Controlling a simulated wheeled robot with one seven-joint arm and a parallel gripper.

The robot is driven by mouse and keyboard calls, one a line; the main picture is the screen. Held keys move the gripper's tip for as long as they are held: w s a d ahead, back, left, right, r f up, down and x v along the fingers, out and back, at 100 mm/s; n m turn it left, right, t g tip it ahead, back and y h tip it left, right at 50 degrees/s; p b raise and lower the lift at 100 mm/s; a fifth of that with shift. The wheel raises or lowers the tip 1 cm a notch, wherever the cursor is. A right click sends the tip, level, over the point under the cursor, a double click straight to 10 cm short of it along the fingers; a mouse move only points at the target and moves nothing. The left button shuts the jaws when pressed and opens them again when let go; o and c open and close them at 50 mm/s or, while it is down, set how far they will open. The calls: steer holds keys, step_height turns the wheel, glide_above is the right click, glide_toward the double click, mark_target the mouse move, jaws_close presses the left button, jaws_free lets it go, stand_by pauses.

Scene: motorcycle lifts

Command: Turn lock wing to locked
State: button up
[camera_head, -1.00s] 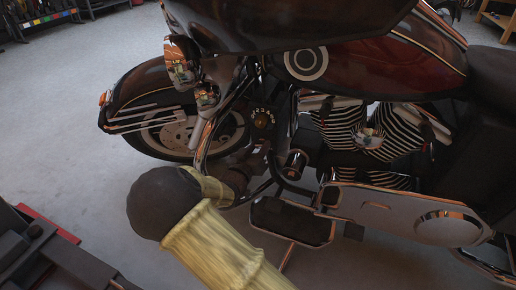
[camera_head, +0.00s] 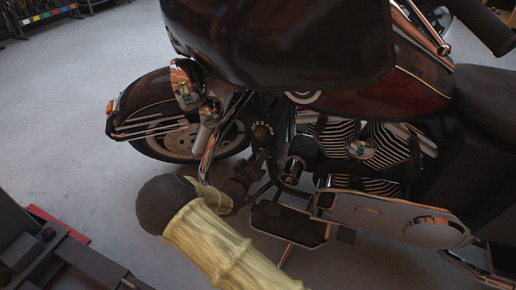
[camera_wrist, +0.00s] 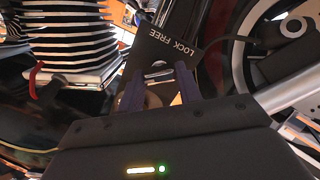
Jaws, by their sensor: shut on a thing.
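The lock wing (camera_wrist: 158,72) shows in the wrist view as a small metal piece between the two dark purple fingers of my gripper (camera_wrist: 158,80). My gripper is shut on it; the fingers hide part of the wing. Just beyond the fingertips, a dark plate (camera_wrist: 172,38) carries the words LOCK and FREE in white. I cannot tell which word the wing points to. In the head view, my gripper (camera_head: 257,160) reaches to the front frame, just below a small brass-coloured round part (camera_head: 261,131) with pale lettering above it.
The dark red motorcycle (camera_head: 410,80) fills the right side, its black fairing (camera_head: 285,45) overhanging my arm. A footboard (camera_head: 290,222) lies close right of my forearm. Dark equipment with a red edge (camera_head: 60,225) stands at lower left. Open floor (camera_head: 60,130) lies left.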

steer(key=n+p, duration=0.4)
steer(key=p, duration=0.2)
steer(key=shift+w+r+h, duration=0.1)
steer(key=shift+r+h, duration=0.05)
steer(key=shift+h, duration=0.25)
steer(key=n+p, duration=0.1)
steer(key=n, duration=0.1)
steer(key=shift+d+n+p, duration=0.15)
steer(key=shift+n+p, duration=0.2)
steer(key=shift+n, duration=0.05)
steer(key=shift+f+n+t+h+p, duration=0.15)
steer(key=shift+n+p, duration=0.15)
steer(key=shift+n, duration=0.4)
steer(key=shift+f+n+t+h+p, duration=0.15)
steer(key=shift+n+p, duration=0.1)
steer(key=shift+n, duration=0.45)
steer(key=o, duration=1)
